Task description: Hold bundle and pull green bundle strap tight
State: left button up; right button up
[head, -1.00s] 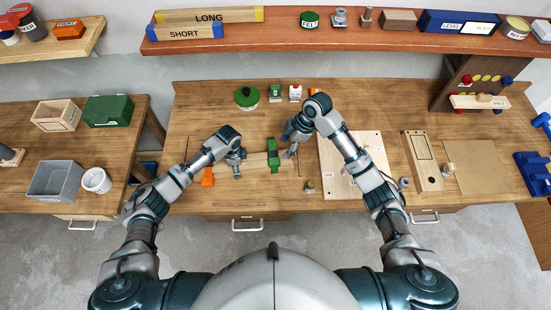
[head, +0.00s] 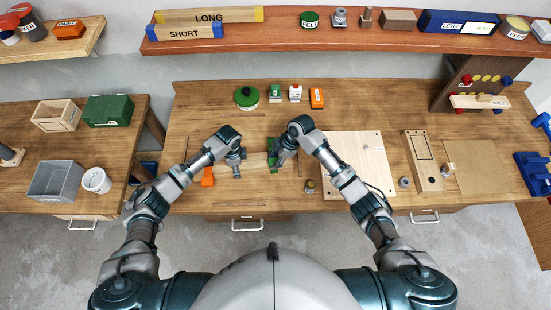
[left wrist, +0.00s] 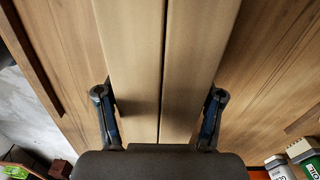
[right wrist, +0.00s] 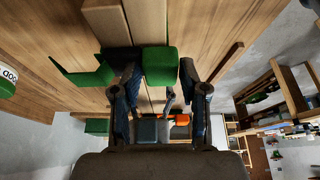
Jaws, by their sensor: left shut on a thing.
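The bundle (head: 256,160) is pale wooden boards lying side by side on the bench; two boards show in the left wrist view (left wrist: 190,60). My left gripper (head: 237,166) is shut across the bundle, one finger on each side. The green strap (head: 271,146) lies across the bundle's right part, partly hidden by my right arm. In the right wrist view the green strap (right wrist: 160,62) shows a block between the finger lines and a flap out to the left. My right gripper (right wrist: 160,90) has its fingers apart at the strap; I see no clear contact.
An orange object (head: 207,177) lies left of the bundle. A green round container (head: 247,97) and small bottles stand behind it. A pale board (head: 357,150) lies to the right, with a small jar (head: 310,186) near its front corner.

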pick_arm(q)
jog(key=shift+s+a+f, duration=0.1)
jog(key=shift+s+f, duration=0.05)
jog(key=shift+f, duration=0.05)
pick_arm(e)
grip_shut()
pick_arm(q)
jog(key=shift+a, duration=0.1)
pick_arm(e)
jog(key=shift+s+d, duration=0.15)
jog(key=shift+s, duration=1.2)
jog(key=shift+s+d, duration=0.1)
jog(key=shift+s, duration=1.25)
jog(key=o, duration=0.6)
grip_release()
jog(key=shift+d, duration=0.1)
pick_arm(q)
jog(key=shift+r, duration=0.15)
pick_arm(e)
jog(key=v, duration=1.2)
jog(key=shift+d, duration=0.1)
pick_arm(q)
jog(key=o, duration=1.7)
jog(key=shift+w, duration=0.2)
jog(key=shift+o, duration=0.3)
pick_arm(e)
jog(key=shift+w+f, duration=0.1)
jog(key=shift+w, duration=0.1)
